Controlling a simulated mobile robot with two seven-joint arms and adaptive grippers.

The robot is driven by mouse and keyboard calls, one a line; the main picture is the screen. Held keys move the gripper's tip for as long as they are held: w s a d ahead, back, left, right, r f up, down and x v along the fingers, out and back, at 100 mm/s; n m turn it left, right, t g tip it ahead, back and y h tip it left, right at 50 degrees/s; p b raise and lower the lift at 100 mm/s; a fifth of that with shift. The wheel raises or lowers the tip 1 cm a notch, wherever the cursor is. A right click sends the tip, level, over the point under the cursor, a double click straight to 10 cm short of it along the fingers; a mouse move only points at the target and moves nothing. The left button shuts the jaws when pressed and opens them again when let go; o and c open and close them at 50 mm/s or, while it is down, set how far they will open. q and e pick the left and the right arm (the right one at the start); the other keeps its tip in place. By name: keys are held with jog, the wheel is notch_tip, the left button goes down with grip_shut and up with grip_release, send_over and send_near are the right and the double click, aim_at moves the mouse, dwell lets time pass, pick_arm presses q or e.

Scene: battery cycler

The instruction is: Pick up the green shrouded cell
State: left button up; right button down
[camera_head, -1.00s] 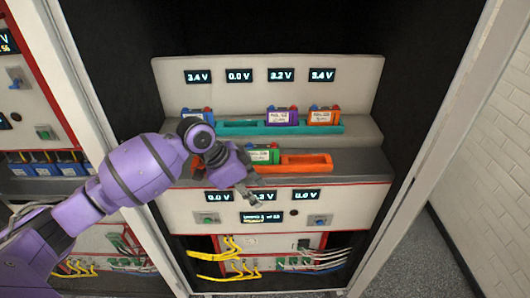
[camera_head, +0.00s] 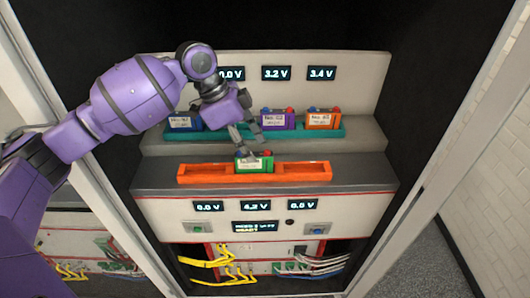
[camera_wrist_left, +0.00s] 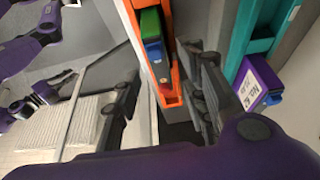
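The green shrouded cell (camera_head: 256,164) with a white label sits in the middle slot of the orange tray (camera_head: 303,172) on the lower shelf. My left gripper (camera_head: 247,143) is just above and behind it in the head view, with fingers pointing down. The green cell (camera_wrist_left: 150,24) shows at the top there, in the orange tray (camera_wrist_left: 172,93). I cannot tell whether a finger touches the cell. My right gripper is not in view.
A teal tray (camera_head: 331,132) on the upper step holds a blue cell (camera_head: 184,121), a purple cell (camera_head: 277,120) and an orange cell (camera_head: 322,119). My left arm hides part of the upper panel. Cabinet walls bound both sides. The orange tray's end slots look empty.

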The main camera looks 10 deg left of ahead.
aim_at(264, 163)
pick_arm(q)
jog(key=x, duration=0.3)
jog(key=shift+w+d+f, duration=0.1)
jog(key=shift+f, duration=0.2)
jog(key=c, duration=0.5)
grip_shut()
jog(key=shift+r, duration=0.1)
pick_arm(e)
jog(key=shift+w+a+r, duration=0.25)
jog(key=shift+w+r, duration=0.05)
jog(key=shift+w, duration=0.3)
